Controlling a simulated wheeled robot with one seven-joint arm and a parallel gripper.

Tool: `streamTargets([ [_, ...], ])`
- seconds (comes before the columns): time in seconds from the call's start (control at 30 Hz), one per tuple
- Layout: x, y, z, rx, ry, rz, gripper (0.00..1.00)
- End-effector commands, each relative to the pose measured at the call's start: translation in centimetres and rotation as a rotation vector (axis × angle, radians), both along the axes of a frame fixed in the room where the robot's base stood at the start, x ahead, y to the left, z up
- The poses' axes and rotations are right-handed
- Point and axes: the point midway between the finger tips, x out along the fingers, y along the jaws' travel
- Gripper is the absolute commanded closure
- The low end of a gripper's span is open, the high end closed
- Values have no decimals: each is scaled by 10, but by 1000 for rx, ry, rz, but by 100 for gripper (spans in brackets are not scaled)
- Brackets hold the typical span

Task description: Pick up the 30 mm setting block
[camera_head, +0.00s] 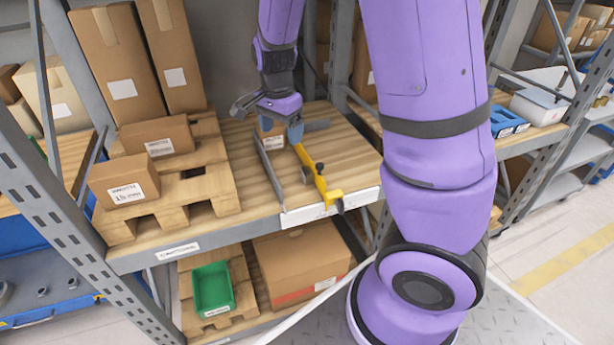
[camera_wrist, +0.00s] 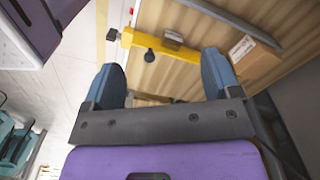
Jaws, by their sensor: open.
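I cannot pick out the 30 mm setting block for certain in either view; no marking of 30 mm is readable. My gripper (camera_head: 278,118) is over the wooden shelf deck (camera_head: 345,160), behind a yellow bar with a black knob (camera_head: 318,178). In the wrist view my gripper (camera_wrist: 162,75) is open, its two blue-grey fingers wide apart with nothing held between them. The yellow bar (camera_wrist: 165,46) shows beyond the fingertips. A small labelled carton (camera_wrist: 252,58) lies to the right of the right finger; in the head view my gripper partly hides it.
Grey rails (camera_head: 268,168) stand on the deck beside the yellow bar. Cartons (camera_head: 124,181) on a pallet (camera_head: 200,190) fill the left. A green bin (camera_head: 212,287) and a large carton (camera_head: 300,262) sit below. A grey upright (camera_head: 50,190) borders the shelf. The deck's right part is clear.

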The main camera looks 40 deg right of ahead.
Motion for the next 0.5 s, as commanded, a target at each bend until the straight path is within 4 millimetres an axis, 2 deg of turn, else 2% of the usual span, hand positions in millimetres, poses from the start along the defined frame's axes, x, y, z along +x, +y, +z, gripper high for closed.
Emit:
streamTargets([
  [0.03,6,-3,-15,-30,20,-49,17],
  [0.1,13,-8,-33,-71,35,-125,17],
  [0.3,31,-26,-77,-209,47,-330,17],
  [0.5,44,-41,-105,-326,21,-469,17],
])
